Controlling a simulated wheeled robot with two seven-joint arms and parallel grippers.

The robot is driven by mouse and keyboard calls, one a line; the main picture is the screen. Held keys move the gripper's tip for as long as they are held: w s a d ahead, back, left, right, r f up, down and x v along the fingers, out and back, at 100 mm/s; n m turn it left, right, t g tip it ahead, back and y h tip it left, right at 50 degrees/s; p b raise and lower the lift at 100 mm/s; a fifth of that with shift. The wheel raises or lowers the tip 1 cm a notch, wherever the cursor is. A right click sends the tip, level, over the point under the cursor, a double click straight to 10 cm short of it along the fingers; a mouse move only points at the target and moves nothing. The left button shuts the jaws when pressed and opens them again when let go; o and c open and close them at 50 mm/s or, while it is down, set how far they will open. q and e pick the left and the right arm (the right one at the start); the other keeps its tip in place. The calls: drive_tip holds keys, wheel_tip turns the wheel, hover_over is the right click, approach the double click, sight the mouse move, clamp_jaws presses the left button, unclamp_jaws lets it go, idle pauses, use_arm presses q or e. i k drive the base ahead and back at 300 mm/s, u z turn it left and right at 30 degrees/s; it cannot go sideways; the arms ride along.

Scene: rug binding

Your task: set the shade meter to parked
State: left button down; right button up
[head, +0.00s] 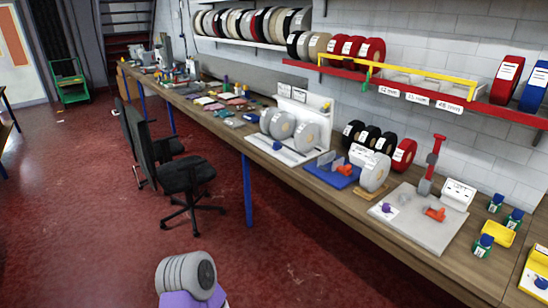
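I cannot tell for certain which thing is the shade meter; the labels are too small to read. A grey board (410,232) on the right part of the bench bears a purple knob (387,208), an orange piece (436,214), an upright red and grey tool (432,166) and a white labelled block (458,194). To its left is a blue stand (327,178) with a red piece (345,170). Neither of my grippers shows. A grey and purple link of mine is at the bottom.
A long wooden bench (470,268) runs along the wall. Large pale rolls (282,126) and several small bottles (483,246) stand on it. A yellow tray (496,233) is at the right. Black chairs (190,180) stand before the bench; the red floor (320,262) nearby is clear.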

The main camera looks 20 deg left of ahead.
sight(276, 146)
drive_tip(key=u, duration=0.6)
drive_tip(key=i, duration=1.65)
drive_tip(key=z, duration=0.9)
